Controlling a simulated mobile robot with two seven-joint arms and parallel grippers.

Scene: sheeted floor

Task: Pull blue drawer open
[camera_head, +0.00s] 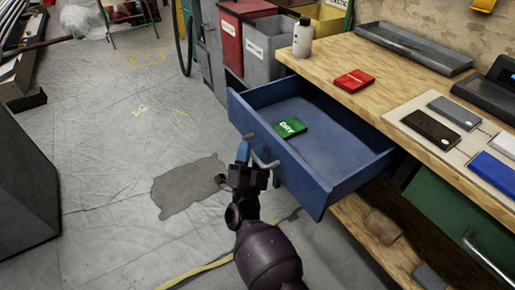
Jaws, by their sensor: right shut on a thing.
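The blue drawer (298,176) stands pulled out from under the wooden workbench, with its inside showing. A green item (289,128) with white lettering lies on the drawer floor. My right gripper (251,154) is at the front of the drawer, shut on its grey metal handle (265,162). The fingers hide part of the handle. My left gripper is not in view.
The workbench top (325,65) holds a white bottle (302,38), a red item (354,81), grey trays (412,47) and several phone-like slabs. A green drawer (440,205) is below right. Bins (268,45) stand behind. The sheeted floor (120,150) at left is largely clear.

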